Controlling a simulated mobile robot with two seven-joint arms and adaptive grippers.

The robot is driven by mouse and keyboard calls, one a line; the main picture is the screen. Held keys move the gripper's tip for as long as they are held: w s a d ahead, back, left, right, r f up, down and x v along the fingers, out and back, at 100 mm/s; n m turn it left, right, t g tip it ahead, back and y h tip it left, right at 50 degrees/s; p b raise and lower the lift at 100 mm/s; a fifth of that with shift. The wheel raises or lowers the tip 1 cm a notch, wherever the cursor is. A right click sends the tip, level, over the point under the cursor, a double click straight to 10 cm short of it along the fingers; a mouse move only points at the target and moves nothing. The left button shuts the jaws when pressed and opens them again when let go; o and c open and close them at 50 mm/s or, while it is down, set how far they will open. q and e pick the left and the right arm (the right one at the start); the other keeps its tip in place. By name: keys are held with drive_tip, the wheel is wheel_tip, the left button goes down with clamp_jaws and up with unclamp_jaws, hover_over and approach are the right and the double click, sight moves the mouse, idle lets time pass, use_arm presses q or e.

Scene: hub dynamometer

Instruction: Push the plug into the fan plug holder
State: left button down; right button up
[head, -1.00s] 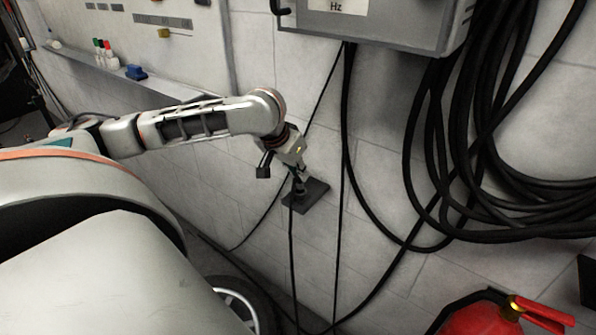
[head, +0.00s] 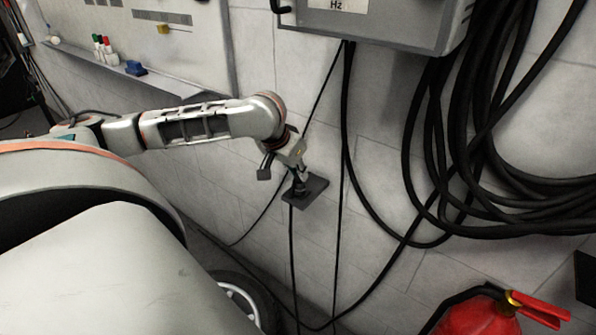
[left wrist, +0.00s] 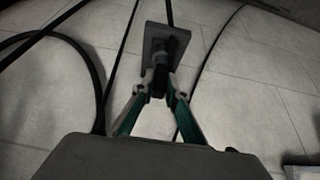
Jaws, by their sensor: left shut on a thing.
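My left gripper (head: 299,175) is at the wall, right at the dark fan plug holder (head: 316,188), a flat plate with its face turned up. In the left wrist view the two fingers (left wrist: 160,92) are closed on a dark plug (left wrist: 158,80). The plug's front end meets a grey round part of the holder, which also shows in that view (left wrist: 154,44). I cannot tell how deep the plug sits. A black cable hangs below the holder in the head view. My right gripper is in neither view.
A grey box (head: 375,22) is mounted on the wall above. Thick black cables (head: 440,150) hang in coils at the right. A red fire extinguisher (head: 480,315) stands at lower right, a wheel (head: 240,300) at lower left. A ledge with markers (head: 105,50) runs along the whiteboard.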

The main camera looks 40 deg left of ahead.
use_arm(q)
drive_tip(key=shift+f, duration=0.65)
drive_tip(key=c, duration=1.9)
unclamp_jaws()
drive_tip(key=shift+r, duration=0.1)
drive_tip(key=v, duration=1.2)
